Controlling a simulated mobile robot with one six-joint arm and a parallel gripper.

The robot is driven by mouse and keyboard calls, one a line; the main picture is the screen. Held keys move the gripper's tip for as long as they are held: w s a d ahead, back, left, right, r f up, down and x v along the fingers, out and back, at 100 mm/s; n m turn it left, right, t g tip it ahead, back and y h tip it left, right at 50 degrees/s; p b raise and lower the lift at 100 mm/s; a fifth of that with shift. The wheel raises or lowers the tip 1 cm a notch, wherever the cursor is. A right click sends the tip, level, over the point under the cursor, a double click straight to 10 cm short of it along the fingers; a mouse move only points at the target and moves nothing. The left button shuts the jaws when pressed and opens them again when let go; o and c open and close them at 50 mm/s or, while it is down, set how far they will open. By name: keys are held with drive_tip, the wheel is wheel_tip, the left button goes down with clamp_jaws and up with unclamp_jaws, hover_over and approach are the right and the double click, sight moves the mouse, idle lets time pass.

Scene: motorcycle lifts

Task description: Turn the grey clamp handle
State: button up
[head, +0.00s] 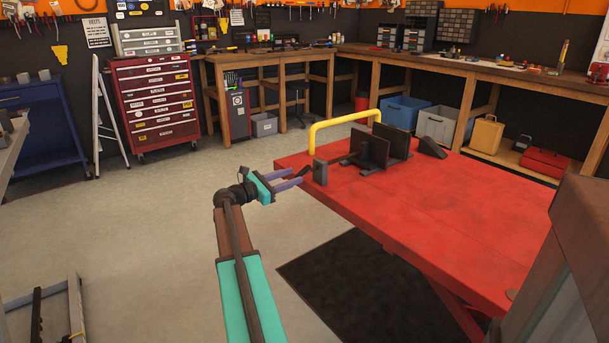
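A red lift table (440,215) fills the right middle. A small upright grey block (320,172) stands at its left corner. A short dark grey lever (303,171), which looks like the clamp handle, sticks out from this block to the left. My gripper (295,177) is teal with two purple fingers, parted and pointing right. Its fingertips are close to the lever's left end. I cannot tell whether they touch it or whether the lever lies between them. Nothing is seen held.
A wheel chock with dark upright plates (372,152) and a yellow bar (345,122) stand behind the block. A dark wedge (430,148) lies farther right. A brown-grey post (570,260) blocks the right foreground. The floor left of the lift is clear.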

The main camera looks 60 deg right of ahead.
sight(300, 173)
drive_tip(key=shift+b+x, duration=0.5)
drive_tip(key=shift+x, duration=2.85)
drive_tip(key=shift+c, duration=0.3)
